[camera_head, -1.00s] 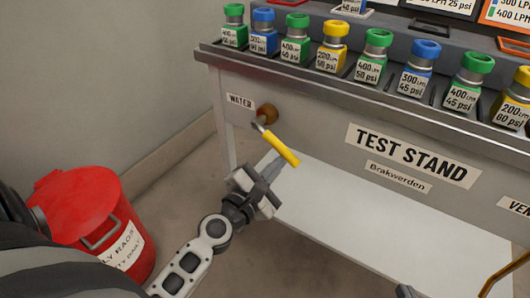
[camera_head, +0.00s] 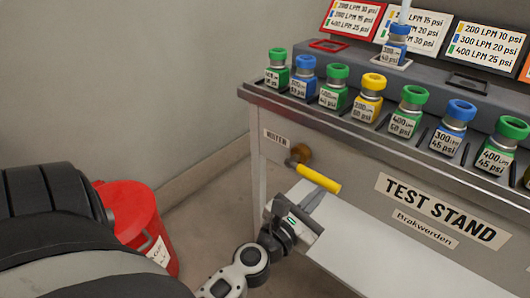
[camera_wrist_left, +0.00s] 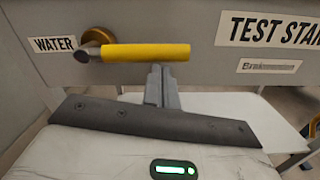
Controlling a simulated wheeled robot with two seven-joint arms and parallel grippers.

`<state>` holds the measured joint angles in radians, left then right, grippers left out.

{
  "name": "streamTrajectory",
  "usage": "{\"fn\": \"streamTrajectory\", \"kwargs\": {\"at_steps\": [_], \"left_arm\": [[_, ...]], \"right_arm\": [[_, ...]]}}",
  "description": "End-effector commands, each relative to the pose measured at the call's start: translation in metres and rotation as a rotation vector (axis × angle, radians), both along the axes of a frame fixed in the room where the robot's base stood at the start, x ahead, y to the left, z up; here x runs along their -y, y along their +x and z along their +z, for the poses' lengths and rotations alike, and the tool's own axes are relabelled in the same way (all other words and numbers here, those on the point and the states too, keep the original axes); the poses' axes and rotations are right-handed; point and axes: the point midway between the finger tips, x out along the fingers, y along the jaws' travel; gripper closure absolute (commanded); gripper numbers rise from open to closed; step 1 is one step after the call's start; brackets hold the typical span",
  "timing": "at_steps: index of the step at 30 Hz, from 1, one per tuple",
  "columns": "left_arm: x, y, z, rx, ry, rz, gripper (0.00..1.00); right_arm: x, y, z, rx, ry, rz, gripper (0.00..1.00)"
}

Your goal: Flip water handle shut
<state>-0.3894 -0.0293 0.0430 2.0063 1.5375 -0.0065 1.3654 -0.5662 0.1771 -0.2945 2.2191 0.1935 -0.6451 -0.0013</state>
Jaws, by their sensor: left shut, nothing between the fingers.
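The water handle (camera_head: 318,178) is a yellow lever on a brass valve fitting (camera_head: 301,153), beside the WATER label on the front of the test stand. It lies about level along the panel, pointing right. It also shows in the left wrist view (camera_wrist_left: 146,53), running across the top. My left gripper (camera_head: 316,197) is shut and empty, with its fingertips just under the lever's outer half. In the left wrist view, the fingertips (camera_wrist_left: 158,70) come up to the lever's lower edge; whether they touch it I cannot tell. My right gripper is out of view.
The test stand's top edge (camera_head: 345,129) overhangs the handle, with several colored-cap bottles above it. A white lower shelf (camera_head: 375,262) lies below. A red bin (camera_head: 137,219) stands at the left, partly behind my arm.

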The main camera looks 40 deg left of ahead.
Motion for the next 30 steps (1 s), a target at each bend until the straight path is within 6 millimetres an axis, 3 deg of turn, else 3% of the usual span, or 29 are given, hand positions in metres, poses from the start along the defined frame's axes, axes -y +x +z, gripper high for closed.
{"fn": "streamTrajectory", "kwargs": {"at_steps": [17,22,24,30], "left_arm": [[0.003,-0.005,0.001,0.007,-0.007,-0.008,1.0],[0.004,-0.033,-0.006,0.002,-0.008,-0.006,1.0],[0.004,-0.05,-0.009,0.0,-0.008,-0.005,1.0],[0.006,-0.096,-0.014,-0.001,-0.01,-0.005,1.0]], "right_arm": [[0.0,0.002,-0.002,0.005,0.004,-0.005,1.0],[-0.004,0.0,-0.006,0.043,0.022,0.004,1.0],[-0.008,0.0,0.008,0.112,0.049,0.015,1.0],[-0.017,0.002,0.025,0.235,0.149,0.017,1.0]]}}
